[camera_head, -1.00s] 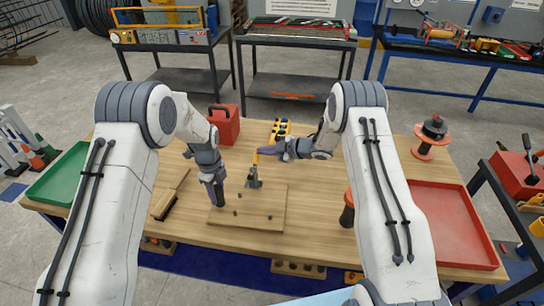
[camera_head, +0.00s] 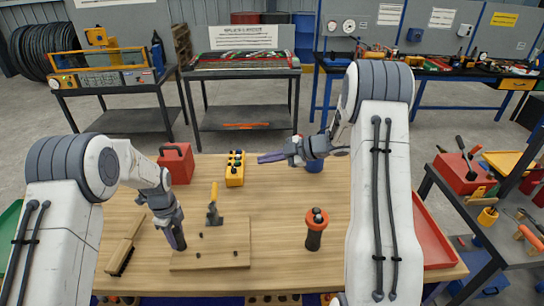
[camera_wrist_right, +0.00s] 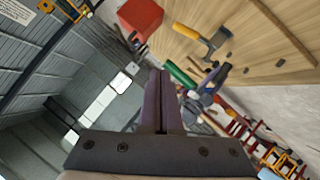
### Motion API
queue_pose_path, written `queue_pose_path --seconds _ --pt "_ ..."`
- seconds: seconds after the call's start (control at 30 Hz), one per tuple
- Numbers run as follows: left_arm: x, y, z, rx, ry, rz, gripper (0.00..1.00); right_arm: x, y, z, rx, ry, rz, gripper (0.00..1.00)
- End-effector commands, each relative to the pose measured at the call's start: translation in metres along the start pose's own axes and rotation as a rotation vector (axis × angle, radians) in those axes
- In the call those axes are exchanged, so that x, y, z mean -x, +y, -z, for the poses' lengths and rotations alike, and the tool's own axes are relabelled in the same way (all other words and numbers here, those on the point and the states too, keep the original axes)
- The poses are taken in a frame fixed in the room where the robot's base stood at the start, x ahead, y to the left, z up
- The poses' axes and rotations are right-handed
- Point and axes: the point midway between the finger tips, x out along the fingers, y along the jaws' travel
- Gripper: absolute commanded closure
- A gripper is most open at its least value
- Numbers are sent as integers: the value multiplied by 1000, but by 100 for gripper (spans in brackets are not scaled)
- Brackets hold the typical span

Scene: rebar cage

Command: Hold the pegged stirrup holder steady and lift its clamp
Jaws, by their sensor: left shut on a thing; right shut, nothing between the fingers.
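The pegged stirrup holder (camera_head: 224,254) is a flat wooden board with several dark pegs, lying on the wooden table. Its clamp (camera_head: 213,216) stands at the board's back edge, with its yellow handle pointing up. The clamp and handle also show in the right wrist view (camera_wrist_right: 198,38). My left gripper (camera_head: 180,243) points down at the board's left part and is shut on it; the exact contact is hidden. My right gripper (camera_head: 266,158) is shut and empty, behind and right of the clamp and apart from it. Its closed fingers also show in the wrist view (camera_wrist_right: 160,98).
A red box (camera_head: 176,165) and a yellow button box (camera_head: 235,170) stand at the table's back. A brush (camera_head: 124,245) lies left of the board. An orange-topped dark tool (camera_head: 315,228) stands to its right. A red tray (camera_head: 432,235) is at the right edge.

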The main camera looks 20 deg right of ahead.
Motion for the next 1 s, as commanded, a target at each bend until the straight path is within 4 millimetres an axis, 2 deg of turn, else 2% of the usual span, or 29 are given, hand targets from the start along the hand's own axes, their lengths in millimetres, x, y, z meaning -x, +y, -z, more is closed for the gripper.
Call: queue_pose_path --seconds 0.1,0.2,0.47,0.5,0.57,0.6,0.87,1.0 --pt "1 -1 0 2 -1 3 100 14 4 -1 1 0 -2 100" --pt "1 -1 0 2 -1 3 100 20 4 -1 1 0 0 100" --pt "1 -1 -1 2 -1 3 100 21 5 0 1 1 1 100" --pt "1 -1 -1 2 -1 3 55 21 5 0 1 1 1 100" --pt "1 -1 -1 2 -1 3 32 21 5 0 1 1 1 100" --pt "1 -1 -1 2 -1 3 24 21 5 0 1 1 1 100" --pt "0 0 0 1 0 1 24 21 5 0 1 1 0 100" --pt "8 -1 0 1 -1 2 24 21 5 0 1 1 0 100"
